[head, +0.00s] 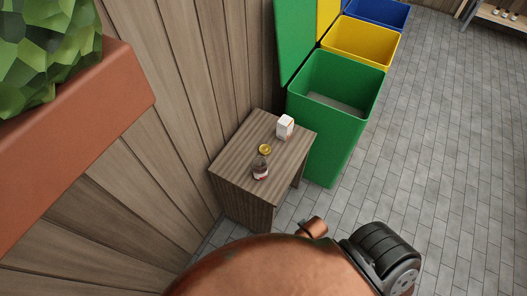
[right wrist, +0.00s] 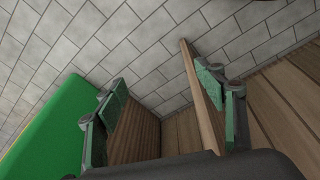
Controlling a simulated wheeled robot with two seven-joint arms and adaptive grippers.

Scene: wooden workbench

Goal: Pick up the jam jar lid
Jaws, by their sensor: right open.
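The jam jar lid (head: 265,149), a small yellow-gold disc, lies on the wooden table (head: 232,168) in the head view. It is just behind the jam jar (head: 261,170), a small clear jar with dark red contents and a pale label. My right gripper (right wrist: 163,85) shows in the right wrist view with its two fingers spread apart. Nothing is held between them. The lid and jar do not show in that view. My left gripper is in neither view.
A white carton (head: 285,127) stands near the table's back right. Beside the table is an open green bin (head: 328,135), which also shows in the right wrist view (right wrist: 55,125). Yellow (head: 362,43) and blue (head: 378,13) bins stand behind. A plank wall runs along the left; tiled floor is clear at right.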

